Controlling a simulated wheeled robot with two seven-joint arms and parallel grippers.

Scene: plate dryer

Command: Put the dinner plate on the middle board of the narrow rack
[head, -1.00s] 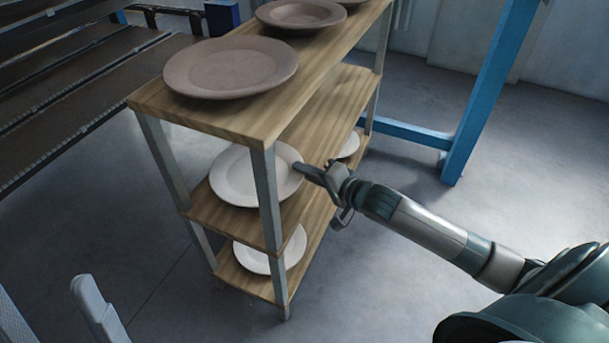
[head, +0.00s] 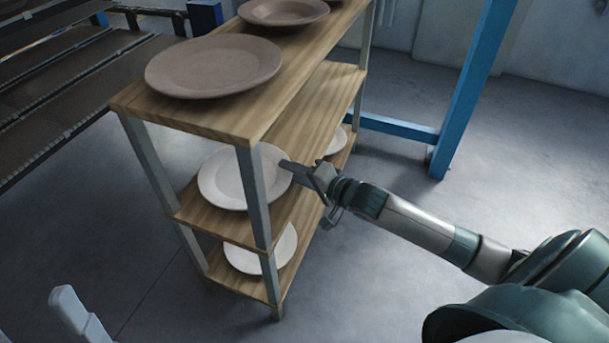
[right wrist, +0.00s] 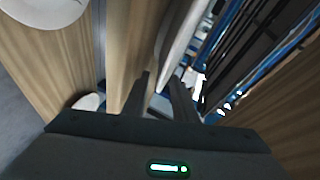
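The dinner plate (head: 222,178) is white and lies at the near end of the middle board (head: 215,224) of the narrow rack, partly hidden by a front post. My right gripper (head: 284,166) reaches in from the right at the plate's right rim. In the right wrist view the plate (right wrist: 182,38) shows edge-on ahead, and the fingers (right wrist: 162,92) stand apart on either side of the line of its rim. Whether they touch it I cannot tell. My left gripper (head: 74,310) shows only in part at the lower left; its opening is unclear.
Brown plates (head: 213,66) stand on the top board close above the right gripper. Another white plate (head: 262,252) is on the bottom board, and a smaller white one (head: 337,140) shows farther back. A blue frame post (head: 470,95) stands behind; slatted racks (head: 60,85) are at the left.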

